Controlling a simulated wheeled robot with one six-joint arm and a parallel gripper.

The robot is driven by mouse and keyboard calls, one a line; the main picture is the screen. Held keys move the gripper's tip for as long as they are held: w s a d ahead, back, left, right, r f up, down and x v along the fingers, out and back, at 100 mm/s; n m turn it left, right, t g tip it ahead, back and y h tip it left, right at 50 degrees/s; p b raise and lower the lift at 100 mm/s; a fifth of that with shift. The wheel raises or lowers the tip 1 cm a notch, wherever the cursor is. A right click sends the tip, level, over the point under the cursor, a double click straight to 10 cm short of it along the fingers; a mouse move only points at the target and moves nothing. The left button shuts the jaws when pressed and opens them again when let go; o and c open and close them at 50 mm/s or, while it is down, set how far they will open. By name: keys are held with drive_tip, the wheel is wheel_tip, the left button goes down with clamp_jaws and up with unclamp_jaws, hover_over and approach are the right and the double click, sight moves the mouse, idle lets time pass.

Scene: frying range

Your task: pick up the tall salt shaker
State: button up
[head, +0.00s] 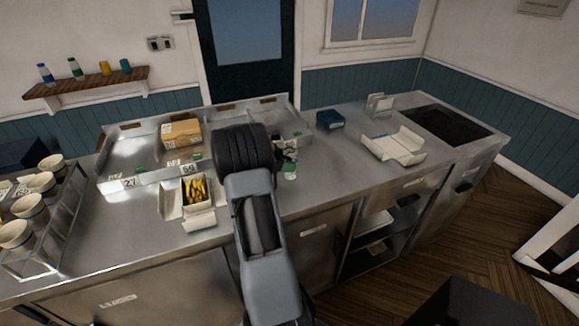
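My arm reaches over the counter, and my gripper (287,155) is small and dark at its far end, low over the counter's middle. Its fingers are too small and cluttered to tell open from shut. A small pale object with a green part (290,172) shows right at the gripper; I cannot tell whether it is the tall salt shaker or whether it is held. My arm hides part of the counter behind and left of the gripper.
A wooden wall shelf (87,83) holds several small bottles. On the steel counter (335,165) are a carton of yellow food (197,190), a brown box (181,132), an open white carton (393,146), a dark blue box (330,119) and a cup rack (62,232).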

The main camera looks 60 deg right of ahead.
drive_tip(key=c, duration=0.8)
drive_tip(key=shift+r, duration=0.15)
drive_tip(key=shift+r+b, duration=0.3)
drive_tip(key=shift+r, duration=0.3)
drive_tip(key=s+a+r+b, duration=0.2)
drive_tip(key=a+r, duration=0.9)
drive_tip(key=a, duration=0.3)
drive_tip(key=shift+r, duration=0.3)
